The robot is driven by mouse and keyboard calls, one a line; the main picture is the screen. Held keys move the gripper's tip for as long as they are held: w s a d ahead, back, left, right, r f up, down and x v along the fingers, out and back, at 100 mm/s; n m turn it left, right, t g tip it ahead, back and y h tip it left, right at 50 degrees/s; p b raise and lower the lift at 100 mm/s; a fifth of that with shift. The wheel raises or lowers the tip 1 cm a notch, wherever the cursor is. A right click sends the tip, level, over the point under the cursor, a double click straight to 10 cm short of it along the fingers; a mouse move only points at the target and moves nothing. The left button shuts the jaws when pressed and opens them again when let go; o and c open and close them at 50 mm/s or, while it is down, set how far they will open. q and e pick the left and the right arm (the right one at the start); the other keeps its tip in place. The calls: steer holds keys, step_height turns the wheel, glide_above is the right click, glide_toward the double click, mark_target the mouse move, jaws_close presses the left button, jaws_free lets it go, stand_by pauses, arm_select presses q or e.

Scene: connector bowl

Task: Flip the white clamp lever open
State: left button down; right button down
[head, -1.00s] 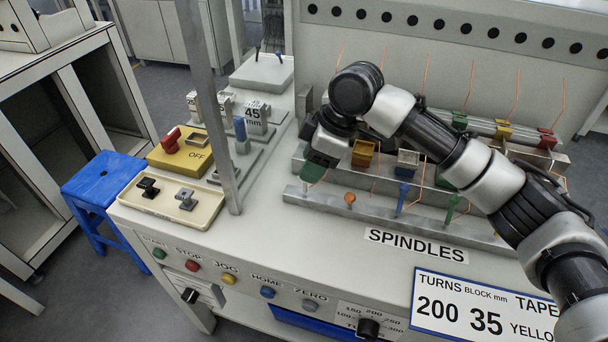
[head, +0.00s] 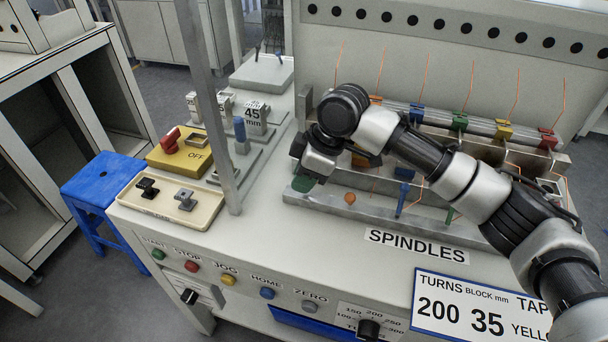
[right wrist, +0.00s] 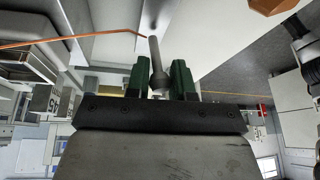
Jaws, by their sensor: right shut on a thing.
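My right gripper (head: 302,184) is at the left end of the spindle rows, low over the front rail. In the right wrist view its green fingers (right wrist: 160,82) are shut on a slim pale grey lever (right wrist: 155,55) with a rounded lower part. This looks like the white clamp lever; its colour is dull in the shade. In the head view my gripper and wrist hide this lever. An orange lever (head: 349,198) and a blue lever (head: 402,193) stand to its right on the same rail. My left gripper is not in view.
Thin copper wires (head: 468,85) rise behind the coloured clips at the back; one wire (right wrist: 70,40) crosses close by in the wrist view. A grey post (head: 212,110) stands left of my gripper. A beige tray (head: 205,214) with two small parts lies at the left.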

steer(key=shift+s+r+t+p, duration=0.1)
steer(key=shift+s+t+p, duration=0.15)
steer(key=shift+p, duration=0.35)
steer(key=shift+s+a+n+t+h+p, duration=0.1)
steer(key=shift+s+n+t+h+p, duration=0.25)
steer(key=shift+t+p, duration=0.55)
steer(key=shift+s+a+f+t+h+p, duration=0.2)
steer(key=shift+s+f+t+h+p, duration=0.2)
steer(key=shift+t+p, duration=0.45)
steer(key=shift+f, duration=0.1)
steer(key=c, duration=1)
jaws_free()
steer(key=v, duration=1.1)
steer(key=shift+p, duration=0.35)
steer(key=shift+f, duration=0.1)
